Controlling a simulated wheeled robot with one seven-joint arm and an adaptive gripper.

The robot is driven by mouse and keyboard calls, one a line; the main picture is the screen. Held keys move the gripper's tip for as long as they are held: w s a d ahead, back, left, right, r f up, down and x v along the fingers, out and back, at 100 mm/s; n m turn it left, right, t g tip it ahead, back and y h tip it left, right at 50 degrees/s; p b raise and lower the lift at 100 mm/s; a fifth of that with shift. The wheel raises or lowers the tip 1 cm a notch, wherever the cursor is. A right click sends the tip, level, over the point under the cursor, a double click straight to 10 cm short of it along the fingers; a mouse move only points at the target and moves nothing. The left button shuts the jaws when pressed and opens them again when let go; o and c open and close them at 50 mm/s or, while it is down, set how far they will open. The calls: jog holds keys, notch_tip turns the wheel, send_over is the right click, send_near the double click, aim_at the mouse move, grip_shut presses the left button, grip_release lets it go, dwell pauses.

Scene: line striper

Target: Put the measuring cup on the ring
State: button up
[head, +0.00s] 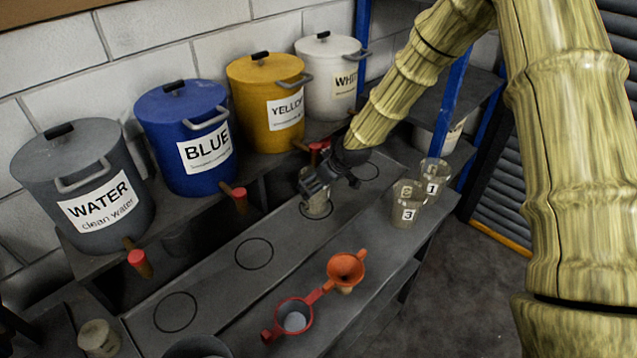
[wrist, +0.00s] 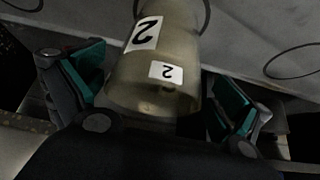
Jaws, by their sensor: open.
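The measuring cup labelled 2 (wrist: 165,72) stands between the two fingers of my gripper (wrist: 158,90) in the wrist view. The fingers are apart, with a visible gap on each side of the cup. In the head view the same cup (head: 317,207) is upright on the lower shelf, partly hidden by my gripper (head: 322,182). A thin dark ring (head: 303,212) shows around its base. The ring also shows behind the cup in the wrist view (wrist: 209,14). Whether the cup is exactly centred cannot be told.
Cups labelled 1 (head: 432,186) and 3 (head: 406,214) stand to the right. An orange funnel (head: 346,267) and a red-rimmed strainer (head: 293,317) lie in front. Water (head: 85,190), blue (head: 188,140), yellow (head: 270,100) and white pots line the back. Empty rings (head: 254,253) lie left.

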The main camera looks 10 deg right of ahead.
jog(key=b+v, duration=0.4)
jog(key=v, duration=0.8)
jog(key=shift+r, duration=0.2)
